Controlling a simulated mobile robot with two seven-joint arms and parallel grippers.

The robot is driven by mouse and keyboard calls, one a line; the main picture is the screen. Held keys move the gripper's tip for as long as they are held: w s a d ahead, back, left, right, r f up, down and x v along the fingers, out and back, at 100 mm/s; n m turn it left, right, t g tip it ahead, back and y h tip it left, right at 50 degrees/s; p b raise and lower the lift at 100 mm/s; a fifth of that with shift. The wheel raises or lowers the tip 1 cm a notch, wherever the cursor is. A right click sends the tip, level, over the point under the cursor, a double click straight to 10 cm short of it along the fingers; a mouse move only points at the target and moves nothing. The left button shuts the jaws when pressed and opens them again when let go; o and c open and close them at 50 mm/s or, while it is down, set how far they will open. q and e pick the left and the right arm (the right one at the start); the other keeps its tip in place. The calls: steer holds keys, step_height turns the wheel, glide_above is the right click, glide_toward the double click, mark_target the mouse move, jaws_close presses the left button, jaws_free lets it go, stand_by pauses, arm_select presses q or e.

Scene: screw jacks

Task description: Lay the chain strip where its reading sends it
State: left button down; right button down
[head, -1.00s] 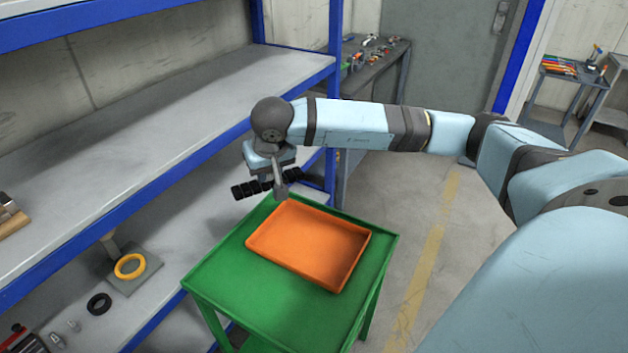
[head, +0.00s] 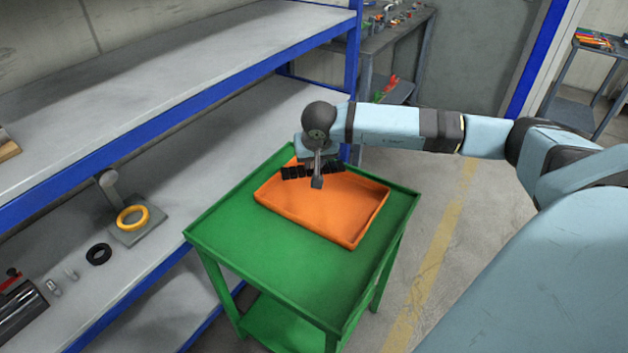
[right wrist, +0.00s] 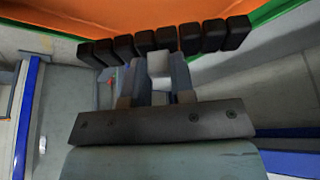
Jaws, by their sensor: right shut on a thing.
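The black chain strip (head: 300,171) is a row of several dark blocks. My right gripper (head: 317,180) is shut on it near its middle and holds it above the far part of the orange tray. In the right wrist view the strip (right wrist: 205,38) lies crosswise at the fingertips (right wrist: 160,70), its ends sagging a little, with the orange tray (right wrist: 130,12) behind it. The orange tray (head: 318,212) is empty where I can see it and sits on a green cart (head: 255,245). I see no reading on the strip. My left gripper is not in view.
A grey shelf (head: 200,190) with blue edges stands at the left. It holds a yellow ring (head: 132,218) on a stand base, a black ring (head: 98,254) and small metal parts. A workbench (head: 395,30) stands behind. The cart's near top is bare.

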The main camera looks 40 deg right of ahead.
mark_target(313, 168)
step_height(313, 168, down, 3)
steer(key=shift+f, duration=0.1)
step_height(313, 168, down, 4)
steer(key=shift+f+b, duration=0.2)
steer(key=shift+b, duration=0.3)
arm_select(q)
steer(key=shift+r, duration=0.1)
arm_select(e)
steer(key=shift+r, duration=0.1)
steer(key=c, duration=1.4)
jaws_free()
steer(key=shift+f, duration=0.25)
steer(key=o, duration=0.4)
steer(key=shift+r, duration=0.1)
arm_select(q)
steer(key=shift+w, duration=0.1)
arm_select(e)
steer(key=shift+o, duration=0.2)
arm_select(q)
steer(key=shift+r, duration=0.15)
arm_select(e)
steer(key=shift+r, duration=0.1)
